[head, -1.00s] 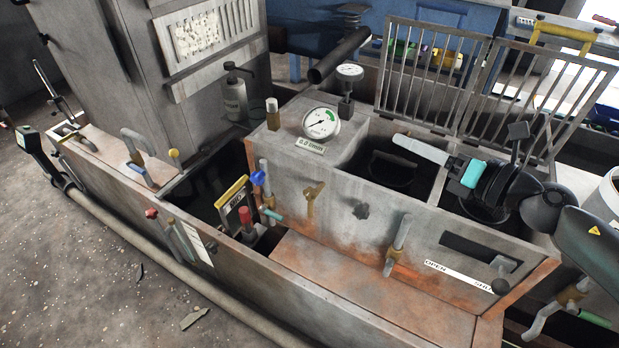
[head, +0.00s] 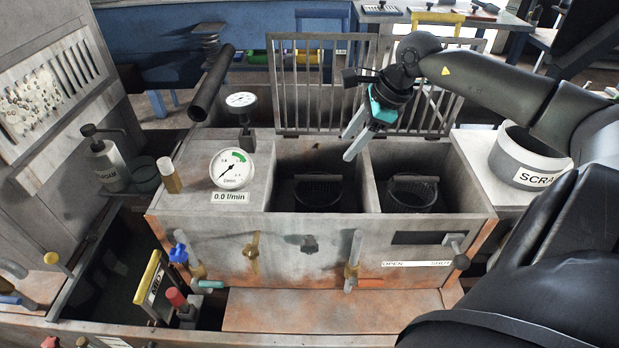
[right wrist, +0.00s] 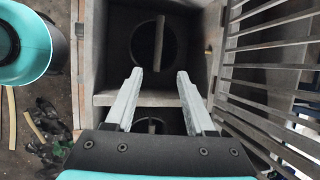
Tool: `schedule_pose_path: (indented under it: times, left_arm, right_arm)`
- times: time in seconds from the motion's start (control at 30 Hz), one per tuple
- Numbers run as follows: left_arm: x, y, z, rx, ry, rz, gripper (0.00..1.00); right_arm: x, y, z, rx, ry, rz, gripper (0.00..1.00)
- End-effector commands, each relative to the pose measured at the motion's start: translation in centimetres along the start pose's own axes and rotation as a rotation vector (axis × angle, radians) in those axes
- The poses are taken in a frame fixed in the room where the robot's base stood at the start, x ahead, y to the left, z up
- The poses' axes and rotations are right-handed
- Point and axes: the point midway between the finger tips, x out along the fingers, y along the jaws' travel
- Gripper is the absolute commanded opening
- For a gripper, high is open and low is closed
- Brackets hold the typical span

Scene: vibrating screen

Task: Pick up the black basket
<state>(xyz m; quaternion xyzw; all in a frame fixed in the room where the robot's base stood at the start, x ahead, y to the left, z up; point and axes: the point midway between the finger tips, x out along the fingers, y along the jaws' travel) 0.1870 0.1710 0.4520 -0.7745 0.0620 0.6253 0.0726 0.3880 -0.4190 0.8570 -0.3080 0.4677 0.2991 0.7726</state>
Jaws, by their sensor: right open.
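Two black baskets with arched handles sit in side-by-side wells of the grey tank. The left basket (head: 318,194) and the right basket (head: 413,194) both show in the head view. My left gripper is not in view.
Raised barred grates (head: 322,85) stand behind the wells.

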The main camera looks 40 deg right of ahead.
Motion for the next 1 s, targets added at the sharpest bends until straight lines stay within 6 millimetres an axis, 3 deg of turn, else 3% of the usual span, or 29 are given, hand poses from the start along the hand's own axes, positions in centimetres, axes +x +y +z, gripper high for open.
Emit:
schedule_pose_path:
  times: [0.47,0.7,1.0]
  left_arm:
    - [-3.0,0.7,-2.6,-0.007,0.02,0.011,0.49]
    - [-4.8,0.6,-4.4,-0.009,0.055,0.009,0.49]
    - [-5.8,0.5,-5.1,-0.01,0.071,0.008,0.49]
  right_arm:
    - [4.7,0.1,0.2,0.002,-0.006,0.0,0.55]
    - [8.3,0.1,0.1,0.003,-0.005,0.001,0.55]
    - [9.7,0.1,0.3,0.001,-0.004,0.0,0.55]
